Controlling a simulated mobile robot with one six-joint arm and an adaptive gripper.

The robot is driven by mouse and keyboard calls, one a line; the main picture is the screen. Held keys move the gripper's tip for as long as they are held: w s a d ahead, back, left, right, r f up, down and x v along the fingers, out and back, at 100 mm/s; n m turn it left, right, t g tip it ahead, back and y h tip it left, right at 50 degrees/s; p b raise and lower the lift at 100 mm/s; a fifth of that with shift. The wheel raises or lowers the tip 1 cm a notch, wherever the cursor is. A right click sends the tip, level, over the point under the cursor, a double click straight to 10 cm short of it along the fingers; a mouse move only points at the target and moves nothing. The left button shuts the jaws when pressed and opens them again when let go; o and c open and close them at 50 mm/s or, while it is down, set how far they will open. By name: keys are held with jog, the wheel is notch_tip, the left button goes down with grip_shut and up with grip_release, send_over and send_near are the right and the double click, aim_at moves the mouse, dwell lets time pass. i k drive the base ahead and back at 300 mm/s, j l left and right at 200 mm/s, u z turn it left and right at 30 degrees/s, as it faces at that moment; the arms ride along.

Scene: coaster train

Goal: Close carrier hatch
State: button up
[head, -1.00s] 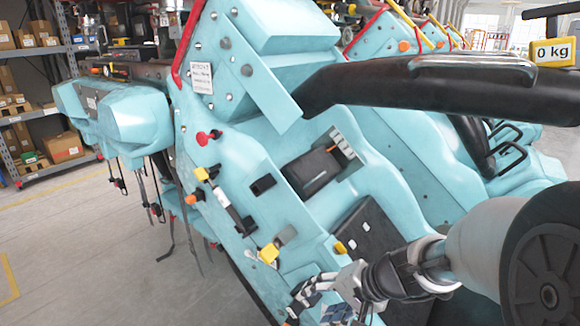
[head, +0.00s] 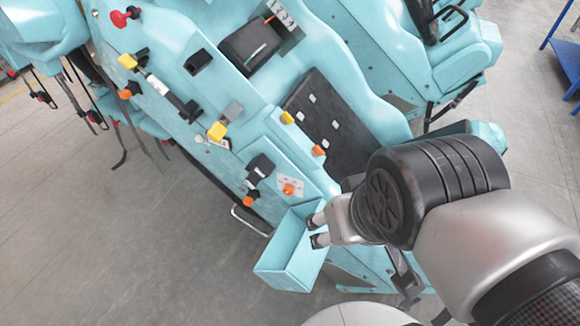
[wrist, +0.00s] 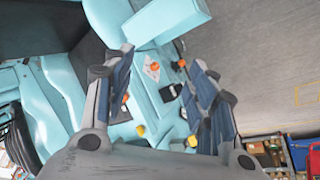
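The teal train carrier (head: 170,60) fills much of the head view, tilted, with its lower end nearest me. A teal box-shaped flap (head: 288,262), which looks like the carrier hatch, juts out open from that lower end. It also seems to show at the top of the wrist view (wrist: 168,18). My gripper (head: 318,230) is at the right edge of this flap in the head view; I cannot tell whether it touches. In the wrist view its two fingers (wrist: 163,95) are spread apart with nothing held between them.
Beside the flap are an orange button on a white plate (head: 289,188) and a black latch with an orange end (head: 258,172). Yellow and red knobs stick out farther up the carrier. Grey floor (head: 130,240) is free at the left.

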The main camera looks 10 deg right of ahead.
aim_at(303, 249)
jog(key=k+l+u, duration=0.1)
jog(key=k+l, duration=0.25)
jog(key=k, duration=0.15)
jog(key=k+l+u, duration=0.15)
jog(key=k+l, duration=0.2)
jog(key=k+l+u, duration=0.1)
jog(key=k+l, duration=0.15)
jog(key=k, duration=0.35)
jog(key=k+l+u, duration=0.15)
jog(key=k, duration=0.4)
jog(key=k+l+u, duration=0.1)
jog(key=k, duration=0.4)
jog(key=k+l+u, duration=0.15)
jog(key=k, duration=0.4)
jog(key=i+j+z, duration=0.1)
jog(key=i+j, duration=0.55)
jog(key=i+j+z, duration=0.1)
jog(key=i+j, duration=0.55)
jog(key=j, duration=0.15)
jog(key=i+j+z, duration=0.1)
jog(key=i+j, duration=0.3)
jog(key=i, duration=0.2)
jog(key=i+l, duration=0.2)
